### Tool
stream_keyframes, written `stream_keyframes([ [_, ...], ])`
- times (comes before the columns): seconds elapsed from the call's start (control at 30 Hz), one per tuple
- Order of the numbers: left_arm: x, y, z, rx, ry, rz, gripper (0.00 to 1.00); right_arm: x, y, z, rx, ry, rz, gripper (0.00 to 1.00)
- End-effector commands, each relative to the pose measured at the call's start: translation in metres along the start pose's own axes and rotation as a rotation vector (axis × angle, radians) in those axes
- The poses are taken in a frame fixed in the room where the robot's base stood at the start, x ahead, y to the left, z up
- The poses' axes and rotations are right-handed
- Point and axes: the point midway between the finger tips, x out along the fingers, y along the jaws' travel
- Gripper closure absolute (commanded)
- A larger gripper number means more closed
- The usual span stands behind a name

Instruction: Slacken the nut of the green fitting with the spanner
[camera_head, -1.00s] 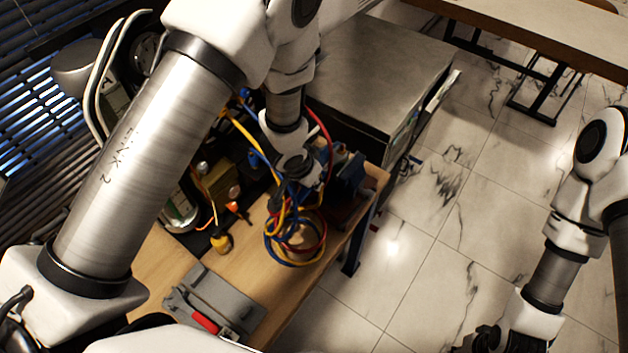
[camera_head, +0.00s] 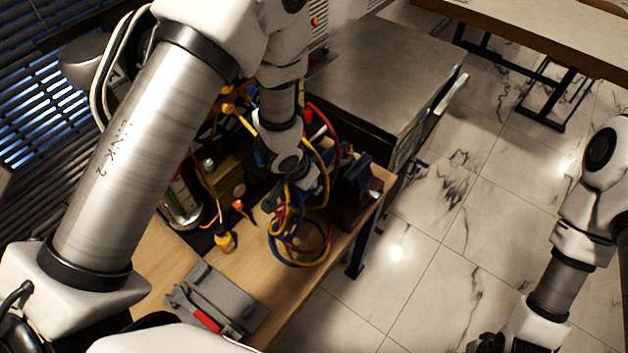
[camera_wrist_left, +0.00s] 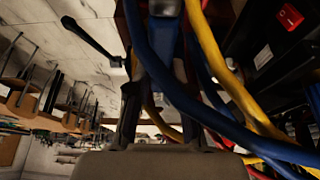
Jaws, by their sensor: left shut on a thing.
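My left gripper (camera_head: 292,190) is low over the far part of the wooden bench, among looped hoses. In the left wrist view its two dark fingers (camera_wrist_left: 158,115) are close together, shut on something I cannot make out. Blue and yellow hoses (camera_wrist_left: 205,75) pass in front of and beside the fingers. I cannot pick out the spanner, the green fitting or its nut in either view; the arm and hoses cover much of that area. My right gripper (camera_head: 488,343) shows only partly at the bottom edge, away from the bench.
A blue vice (camera_head: 354,182) stands at the bench's right edge, close to the gripper. A grey case with a red handle (camera_head: 215,304) lies nearer. A metal-topped cabinet (camera_head: 385,78) stands behind.

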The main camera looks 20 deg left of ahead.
Motion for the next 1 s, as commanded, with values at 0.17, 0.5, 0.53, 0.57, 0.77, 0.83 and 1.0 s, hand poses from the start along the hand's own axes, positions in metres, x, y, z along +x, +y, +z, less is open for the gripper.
stream_keyframes([
  [0.17, -0.002, 0.0, 0.008, 0.0, 0.001, 0.0, 1.0, 0.006, 0.0, 0.0, 0.0, 0.0, 0.0, 0.67],
  [0.5, -0.009, 0.0, 0.023, 0.0, 0.001, 0.0, 1.0, 0.016, 0.0, 0.0, 0.0, 0.0, 0.0, 0.67],
  [0.53, -0.009, 0.0, 0.024, 0.001, 0.001, 0.0, 1.0, 0.017, 0.0, 0.0, 0.0, 0.0, 0.0, 0.67],
  [0.57, -0.01, 0.0, 0.025, 0.001, 0.001, 0.0, 1.0, 0.017, 0.0, 0.0, 0.0, 0.0, 0.0, 0.67],
  [0.77, -0.013, 0.0, 0.03, 0.0, 0.001, 0.0, 1.0, 0.019, 0.0, 0.0, 0.0, 0.0, 0.0, 0.67],
  [0.83, -0.015, 0.0, 0.029, 0.0, 0.001, 0.0, 1.0, 0.016, 0.0, 0.0, 0.0, 0.0, 0.0, 0.67],
  [1.0, -0.027, 0.0, 0.024, 0.001, 0.001, 0.0, 1.0, 0.003, 0.0, 0.0, 0.0, 0.0, 0.0, 0.67],
])
